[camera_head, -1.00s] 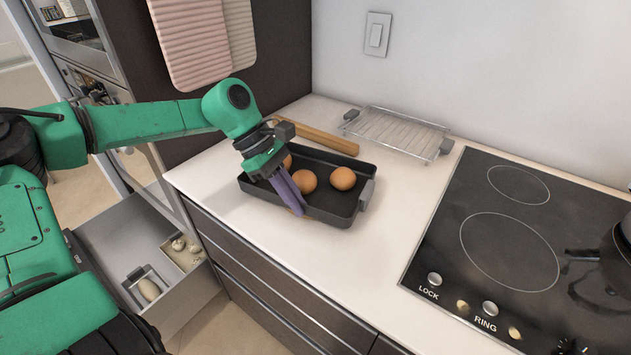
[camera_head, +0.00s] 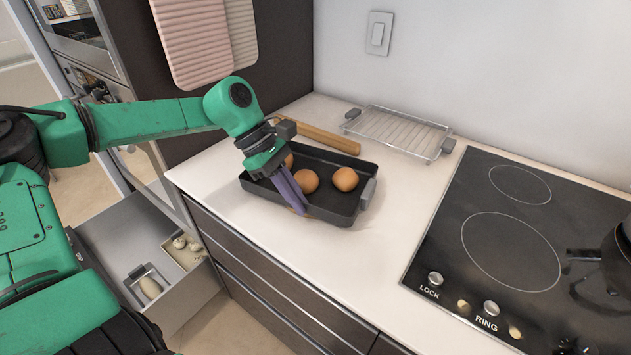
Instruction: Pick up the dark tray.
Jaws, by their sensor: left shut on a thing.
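The dark tray (camera_head: 335,207) is on the white counter, with several round brown items, like buns or eggs, in it. A grey handle shows at its right end. My left gripper (camera_head: 298,208) reaches down over the tray's near left side, its purple fingers shut on the tray's near edge. I cannot tell whether the tray is lifted off the counter. My right gripper is not in view.
A wire rack (camera_head: 397,132) lies behind the tray, near the wall. A wooden rolling pin (camera_head: 325,138) lies just behind the tray. The black cooktop (camera_head: 500,230) is to the right, with a dark pot (camera_head: 615,255). An open drawer (camera_head: 125,235) juts out at lower left.

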